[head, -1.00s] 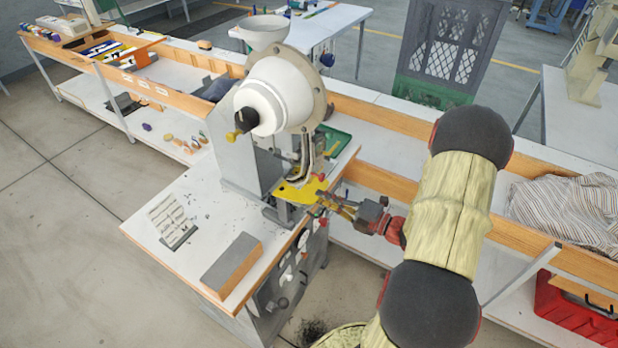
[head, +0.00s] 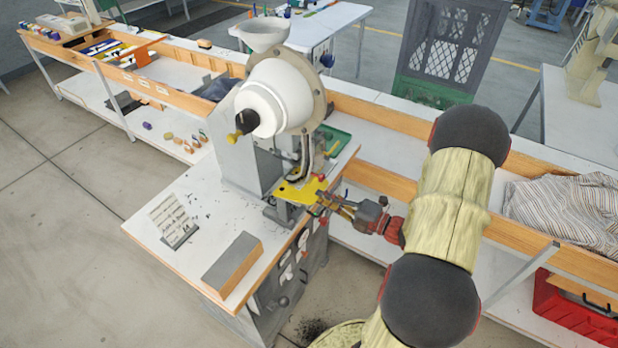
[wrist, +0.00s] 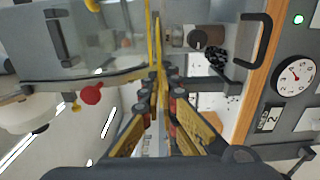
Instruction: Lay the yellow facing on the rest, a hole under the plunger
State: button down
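The yellow facing (head: 294,192) is a flat, thin piece at the press, under the curved arm below the white bowl. My gripper (head: 322,202) reaches in from the right and holds the facing by its near right edge. In the wrist view the facing shows edge-on as a thin yellow strip (wrist: 154,45), with my gripper's fingertips (wrist: 158,78) closed on it. The eyelet press (head: 250,165) stands on the white table. The rest is mostly hidden under the facing, and I cannot tell whether the facing touches it. No hole lined up with the plunger can be made out.
A green tray (head: 332,140) is behind the press. In the wrist view a red knob (wrist: 91,95) and a dial gauge (wrist: 294,75) flank my gripper.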

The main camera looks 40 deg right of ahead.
jog(key=c, duration=2)
grip_release()
jog(key=shift+o, duration=0.2)
jog(key=p+v, duration=0.3)
jog(key=v, duration=0.4)
